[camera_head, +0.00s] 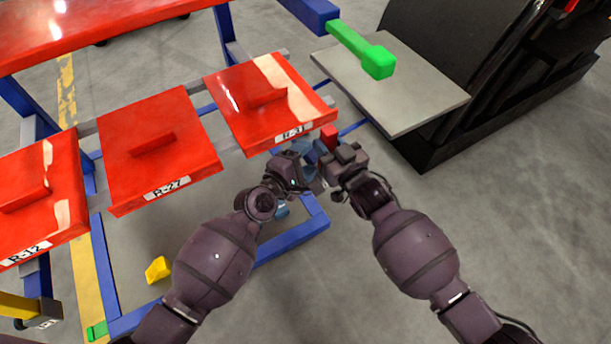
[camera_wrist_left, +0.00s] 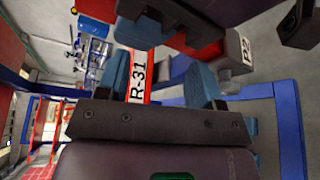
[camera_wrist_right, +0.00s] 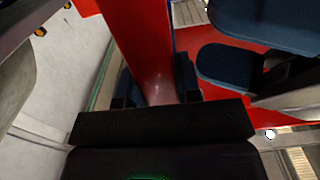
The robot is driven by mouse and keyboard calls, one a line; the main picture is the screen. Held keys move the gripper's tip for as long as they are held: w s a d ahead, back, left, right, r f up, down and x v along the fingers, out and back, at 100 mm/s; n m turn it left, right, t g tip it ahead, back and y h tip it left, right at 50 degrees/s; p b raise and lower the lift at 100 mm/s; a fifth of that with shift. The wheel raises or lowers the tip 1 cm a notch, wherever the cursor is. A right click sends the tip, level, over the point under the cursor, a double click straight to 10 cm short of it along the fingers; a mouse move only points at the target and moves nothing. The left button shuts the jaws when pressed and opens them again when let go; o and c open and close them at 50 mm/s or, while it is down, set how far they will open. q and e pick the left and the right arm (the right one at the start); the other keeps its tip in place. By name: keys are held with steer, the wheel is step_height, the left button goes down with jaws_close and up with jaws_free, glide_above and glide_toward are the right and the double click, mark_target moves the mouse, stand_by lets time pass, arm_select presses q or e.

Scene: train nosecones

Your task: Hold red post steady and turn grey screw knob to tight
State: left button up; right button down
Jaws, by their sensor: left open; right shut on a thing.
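The red post (camera_head: 329,137) stands at the front right corner of the R-31 panel, and my right gripper (camera_head: 338,158) is shut on it. In the right wrist view the red post (camera_wrist_right: 145,45) runs between the fingers. My left gripper (camera_head: 310,165) is open just left of the right one, below the panel edge. In the left wrist view its blue fingers (camera_wrist_left: 168,85) are spread. A grey piece (camera_wrist_left: 228,78), likely the screw knob, shows beside the right-hand finger, near a P2 label. I cannot tell whether it touches the finger. The knob is hidden in the head view.
Red panels labelled R-31 (camera_head: 262,100), R-27 (camera_head: 150,150) and R-12 (camera_head: 35,200) sit on a blue frame (camera_head: 290,238). A green handle (camera_head: 378,62) lies over a grey plate (camera_head: 420,95) at the right. A yellow block (camera_head: 158,269) is on the floor.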

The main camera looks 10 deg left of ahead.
arm_select(q)
steer(key=s+a+f+m+g+h, duration=0.3)
steer(key=s+a+f+m+h, duration=0.35)
steer(key=a+f+m, duration=0.25)
steer(key=x, duration=1.1)
steer(key=shift+d+f, duration=0.2)
steer(key=shift+f, duration=0.3)
steer(key=shift+s+y, duration=0.15)
steer(key=shift+y, duration=0.1)
steer(key=c, duration=0.9)
